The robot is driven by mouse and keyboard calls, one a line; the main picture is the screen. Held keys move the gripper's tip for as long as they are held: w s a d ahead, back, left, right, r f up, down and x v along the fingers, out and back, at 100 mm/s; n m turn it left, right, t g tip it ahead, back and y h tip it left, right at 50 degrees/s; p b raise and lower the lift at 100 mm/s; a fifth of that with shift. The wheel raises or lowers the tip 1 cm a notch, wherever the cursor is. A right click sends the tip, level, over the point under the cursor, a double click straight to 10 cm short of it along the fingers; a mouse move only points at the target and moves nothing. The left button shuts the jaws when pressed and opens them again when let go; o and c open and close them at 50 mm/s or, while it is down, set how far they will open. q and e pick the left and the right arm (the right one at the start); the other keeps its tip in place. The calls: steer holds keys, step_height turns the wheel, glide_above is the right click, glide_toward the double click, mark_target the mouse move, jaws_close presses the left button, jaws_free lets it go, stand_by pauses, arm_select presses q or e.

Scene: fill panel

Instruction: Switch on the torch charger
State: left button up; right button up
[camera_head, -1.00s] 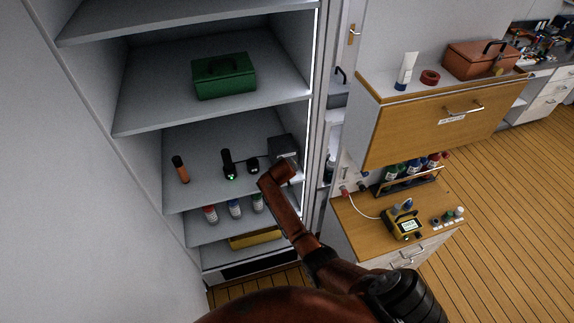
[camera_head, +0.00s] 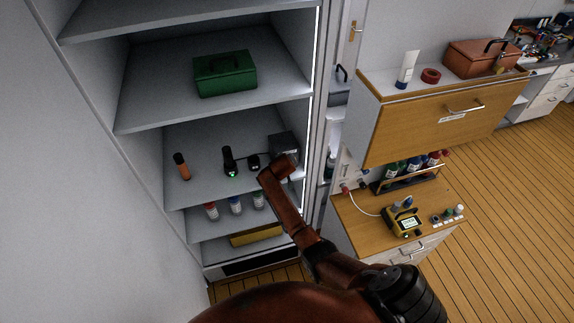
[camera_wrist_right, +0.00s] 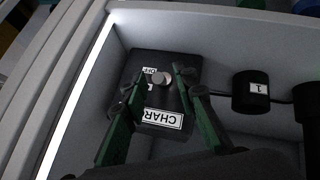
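The charger (camera_head: 284,146) is a dark grey box at the right end of a cabinet shelf. In the right wrist view the charger (camera_wrist_right: 182,62) has a grey round knob (camera_wrist_right: 162,79), an "OFF" mark and a partly covered label starting "CHAR". My right gripper (camera_wrist_right: 160,80) is open, its green fingers on either side of the knob. I cannot tell whether they touch it. A black torch (camera_head: 228,158) with a green light stands on the same shelf. A small black round unit (camera_wrist_right: 254,92), marked "1", is beside the charger. My left gripper is not in view.
The cabinet side wall with a bright light strip (camera_wrist_right: 75,105) is close to the gripper. An orange and black torch (camera_head: 183,168) stands at the shelf's left. A green toolbox (camera_head: 224,75) sits on the shelf above, and several bottles stand below.

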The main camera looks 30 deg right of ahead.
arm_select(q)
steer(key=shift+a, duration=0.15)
arm_select(e)
steer(key=v, duration=1.2)
